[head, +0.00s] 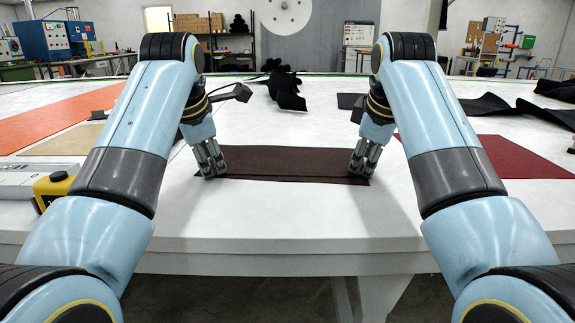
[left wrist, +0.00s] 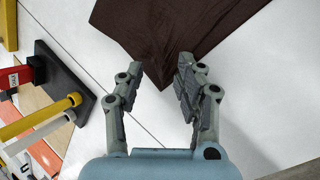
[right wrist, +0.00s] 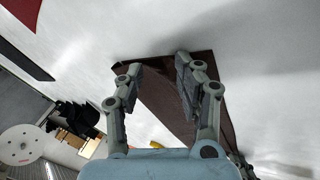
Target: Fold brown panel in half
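The brown panel (head: 290,163) lies on the white table in front of me as a wide, shallow strip. A line runs along its near side, with a narrow brown band in front of it, so it looks like two layers nearly lined up. My left gripper (head: 211,172) is at its left end; in the left wrist view the fingers (left wrist: 160,66) are apart, with a panel corner (left wrist: 165,30) just beyond and between them. My right gripper (head: 362,172) is at the right end; in the right wrist view the fingers (right wrist: 158,64) are apart over the panel (right wrist: 160,98). Neither visibly pinches it.
A dark red panel (head: 515,157) lies to the right. Orange (head: 50,122) and tan (head: 62,140) panels lie to the left, near a yellow-and-black device (head: 53,188). Crumpled black cloth (head: 287,90) lies behind. The table in front of the brown panel is clear.

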